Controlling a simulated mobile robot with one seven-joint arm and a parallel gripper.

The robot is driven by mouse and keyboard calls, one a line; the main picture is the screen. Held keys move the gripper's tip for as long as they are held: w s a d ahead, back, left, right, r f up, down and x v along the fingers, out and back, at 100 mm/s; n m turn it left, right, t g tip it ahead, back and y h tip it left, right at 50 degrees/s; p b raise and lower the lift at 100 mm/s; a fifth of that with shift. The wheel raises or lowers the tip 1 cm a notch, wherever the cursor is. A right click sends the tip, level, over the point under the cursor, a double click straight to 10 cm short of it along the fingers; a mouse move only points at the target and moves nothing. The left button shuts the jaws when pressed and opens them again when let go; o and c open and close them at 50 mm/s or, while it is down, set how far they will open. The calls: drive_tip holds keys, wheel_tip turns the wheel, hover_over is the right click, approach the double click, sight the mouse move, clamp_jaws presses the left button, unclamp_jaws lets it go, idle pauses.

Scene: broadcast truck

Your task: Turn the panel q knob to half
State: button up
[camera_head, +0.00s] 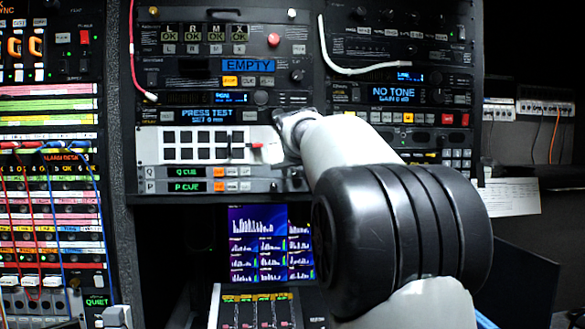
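The similar P strip (188,187) sits directly below. A white panel of black buttons (150,147) is just above, with a small red piece (256,146) at its right. A monitor (265,245) is below. A pink cable (133,60) and white cable (350,69) hang across the racks.

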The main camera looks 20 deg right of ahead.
clamp_jaws()
idle(0.3)
